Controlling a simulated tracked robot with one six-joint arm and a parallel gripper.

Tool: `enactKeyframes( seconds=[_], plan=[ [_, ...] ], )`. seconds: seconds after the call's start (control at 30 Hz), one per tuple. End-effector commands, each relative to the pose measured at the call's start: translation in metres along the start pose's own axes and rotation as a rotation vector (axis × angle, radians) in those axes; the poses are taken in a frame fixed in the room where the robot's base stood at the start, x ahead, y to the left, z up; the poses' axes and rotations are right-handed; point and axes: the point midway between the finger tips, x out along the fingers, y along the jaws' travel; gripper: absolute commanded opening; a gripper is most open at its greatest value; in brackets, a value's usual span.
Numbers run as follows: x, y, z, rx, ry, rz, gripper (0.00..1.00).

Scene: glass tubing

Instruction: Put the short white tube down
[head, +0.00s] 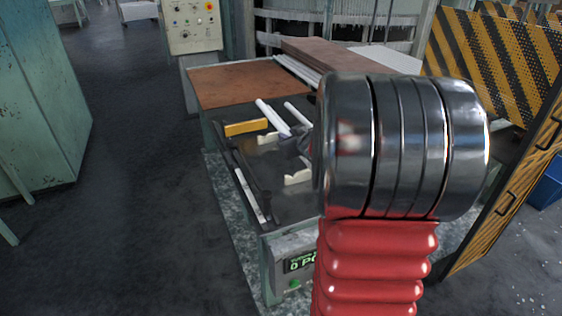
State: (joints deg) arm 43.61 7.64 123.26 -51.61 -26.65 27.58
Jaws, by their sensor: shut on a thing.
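A white tube (273,118) slants above the dark top of the machine in the head view. Its near end meets a grey part of my gripper (301,144), which is mostly hidden behind my arm. My gripper is shut on a white tube, seemingly this one; the contact is not clear. A second white tube (297,113) is just to the right, partly hidden by my arm. Two cream holders, one (267,138) below the first tube and one (298,177) nearer, stand on the machine top. I cannot tell whether the held tube touches anything.
A yellow block (246,128) lies left of the tubes. A brown board (245,83) covers the machine's far end. A lit display (300,264) is at the near end. A yellow-black striped barrier (500,60) stands at the right. The dark floor at left is clear.

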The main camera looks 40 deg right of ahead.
Motion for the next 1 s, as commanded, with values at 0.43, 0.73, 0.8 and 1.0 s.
enactKeyframes(
  seconds=[0.43,0.73,0.8,1.0],
  plan=[
    [0.022,-0.014,0.052,-0.001,-0.001,-0.005,0.00],
    [0.024,-0.015,0.055,-0.002,0.001,-0.005,0.00],
    [0.024,-0.015,0.056,-0.001,0.001,-0.005,0.00],
    [0.031,-0.020,0.072,-0.001,-0.002,-0.008,0.00]
  ],
)
